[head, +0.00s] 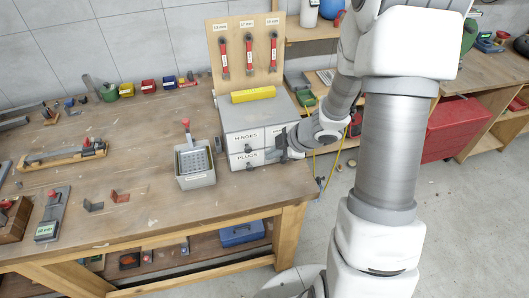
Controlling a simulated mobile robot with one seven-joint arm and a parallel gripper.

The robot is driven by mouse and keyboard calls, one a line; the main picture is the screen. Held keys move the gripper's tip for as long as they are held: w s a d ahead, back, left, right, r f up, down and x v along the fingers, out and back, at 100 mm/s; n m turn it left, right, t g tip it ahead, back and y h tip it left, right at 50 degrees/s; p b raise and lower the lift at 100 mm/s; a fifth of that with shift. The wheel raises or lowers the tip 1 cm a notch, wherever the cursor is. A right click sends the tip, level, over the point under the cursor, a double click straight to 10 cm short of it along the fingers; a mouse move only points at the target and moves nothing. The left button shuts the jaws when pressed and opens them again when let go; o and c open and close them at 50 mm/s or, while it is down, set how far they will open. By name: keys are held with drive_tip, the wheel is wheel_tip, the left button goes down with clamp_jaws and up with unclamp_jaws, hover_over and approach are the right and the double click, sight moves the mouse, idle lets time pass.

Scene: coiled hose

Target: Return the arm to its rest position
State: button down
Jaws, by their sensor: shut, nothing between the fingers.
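My white and grey arm (390,150) reaches down the right side of the view, in front of the workbench's right end. My gripper (276,152) is shut and empty. It is at the front right of the grey drawer cabinet (252,117), close to the drawers labelled HINGES (243,136) and PLUGS (245,157). The wrist hides the cabinet's right front part. I cannot tell whether the fingers touch a drawer front.
The cabinet stands on the wooden workbench (120,205). A grey bin with a grater-like insert (194,165) is left of it. A pegboard with red wrenches (248,45) rises behind. A red toolbox (455,128) is at right. Floor (450,220) right of the arm is clear.

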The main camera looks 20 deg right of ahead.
drive_tip(key=shift+s+r, duration=0.15)
drive_tip(key=shift+r, duration=0.05)
drive_tip(key=shift+d, duration=0.1)
